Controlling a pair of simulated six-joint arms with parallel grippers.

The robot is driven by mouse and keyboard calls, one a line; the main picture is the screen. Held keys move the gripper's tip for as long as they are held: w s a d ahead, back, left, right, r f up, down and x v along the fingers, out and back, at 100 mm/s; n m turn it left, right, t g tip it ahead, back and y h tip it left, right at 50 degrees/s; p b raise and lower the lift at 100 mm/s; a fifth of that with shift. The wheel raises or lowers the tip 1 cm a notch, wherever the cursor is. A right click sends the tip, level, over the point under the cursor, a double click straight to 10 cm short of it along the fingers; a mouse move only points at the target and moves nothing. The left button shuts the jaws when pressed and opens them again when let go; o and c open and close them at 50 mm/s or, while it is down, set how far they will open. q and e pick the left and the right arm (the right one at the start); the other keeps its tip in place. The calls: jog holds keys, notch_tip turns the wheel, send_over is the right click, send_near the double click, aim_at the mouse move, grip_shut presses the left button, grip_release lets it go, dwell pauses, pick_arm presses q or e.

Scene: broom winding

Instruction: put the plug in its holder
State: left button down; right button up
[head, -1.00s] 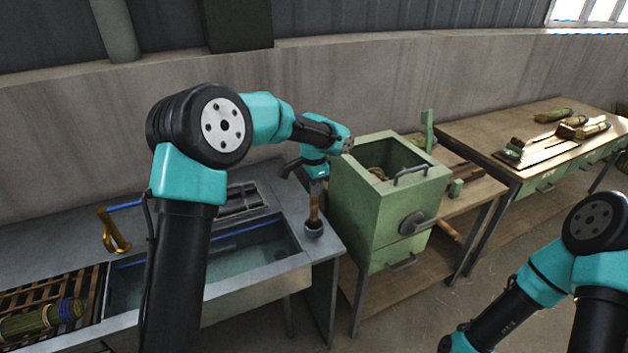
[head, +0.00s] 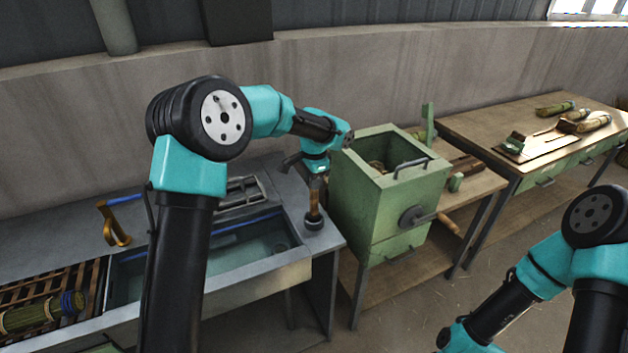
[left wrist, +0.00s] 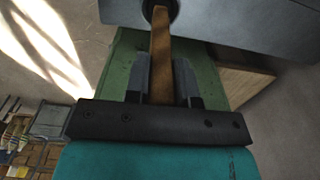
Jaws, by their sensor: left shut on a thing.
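The plug (head: 313,203) is a brown upright stick with a dark round lower end. It stands over the grey bench top at the right end of the sink. My left gripper (left wrist: 162,80) is shut on its stick, with one finger on each side. In the left wrist view the plug's stick (left wrist: 160,65) runs up into a dark round piece against the grey bench. I cannot tell the holder apart from the plug's dark lower end, nor whether the plug is seated. My right arm shows at the lower right, but its gripper is out of view.
The water-filled sink (head: 290,272) lies left of the plug. A green box (head: 375,215) with a crank stands close on the right. A wooden table (head: 470,128) stands farther right.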

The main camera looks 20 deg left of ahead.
pick_arm(q)
jog(key=shift+f, duration=0.6)
dwell(0.7)
jog(key=c, duration=1.2)
grip_release()
jog(key=shift+c, duration=0.2)
jog(key=shift+r, duration=0.1)
jog(key=shift+r, duration=5.4)
jog(key=shift+d+f, duration=0.1)
